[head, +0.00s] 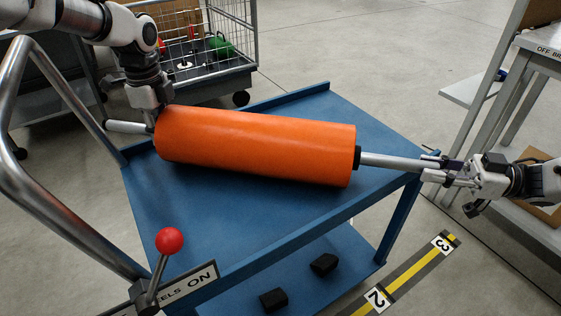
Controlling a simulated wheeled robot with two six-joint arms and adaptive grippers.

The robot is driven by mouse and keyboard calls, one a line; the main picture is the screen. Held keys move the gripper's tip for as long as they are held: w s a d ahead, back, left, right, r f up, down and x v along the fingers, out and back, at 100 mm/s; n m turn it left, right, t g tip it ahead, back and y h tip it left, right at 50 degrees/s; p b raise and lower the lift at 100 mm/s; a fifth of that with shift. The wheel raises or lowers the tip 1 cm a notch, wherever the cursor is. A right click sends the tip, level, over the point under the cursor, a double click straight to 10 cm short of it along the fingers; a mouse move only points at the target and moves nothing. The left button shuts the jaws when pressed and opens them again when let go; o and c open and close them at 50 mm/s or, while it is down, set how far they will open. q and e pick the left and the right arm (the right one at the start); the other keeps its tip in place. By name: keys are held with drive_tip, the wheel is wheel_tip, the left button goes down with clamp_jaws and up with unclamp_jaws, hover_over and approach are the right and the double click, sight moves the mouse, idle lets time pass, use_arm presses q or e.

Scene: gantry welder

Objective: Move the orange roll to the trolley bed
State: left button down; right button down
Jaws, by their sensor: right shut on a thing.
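The orange roll (255,145) lies lengthwise across the blue trolley bed (190,223) in the head view, with a grey shaft sticking out at each end. I cannot tell whether it touches the bed or hangs just above it. My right gripper (450,175) is shut on the right end of the shaft, beyond the bed's right edge. My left gripper (152,112) points down at the left shaft, close against the roll's left end. Its fingertips are partly hidden, so I cannot tell whether it grips the shaft.
The trolley has a bent metal handle (12,85) at left and a red-knobbed lever (170,241) in front. Black blocks (323,264) lie on its lower shelf. A wire cage cart (205,78) stands behind, a grey bench (545,42) at right.

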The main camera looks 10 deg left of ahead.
use_arm(q)
drive_tip(key=shift+w+r, duration=0.1)
drive_tip(key=shift+r, duration=0.1)
use_arm(e)
drive_tip(key=shift+r, duration=0.15)
use_arm(q)
drive_tip(key=c, duration=1.2)
unclamp_jaws()
drive_tip(key=shift+f, duration=0.2)
use_arm(e)
drive_tip(key=c, duration=1.2)
unclamp_jaws()
drive_tip(key=shift+f, duration=0.2)
use_arm(q)
drive_tip(key=shift+o, duration=1.2)
drive_tip(key=shift+s+d+r, duration=0.15)
drive_tip(key=shift+s, duration=0.05)
use_arm(e)
drive_tip(key=shift+o, duration=1.3)
drive_tip(key=shift+s+d+r, duration=0.1)
drive_tip(key=shift+s+d, duration=0.05)
use_arm(q)
drive_tip(key=o, duration=0.8)
use_arm(e)
drive_tip(key=o, duration=0.8)
use_arm(q)
wheel_tip(320, 180, up, 12)
drive_tip(key=shift+f, duration=0.1)
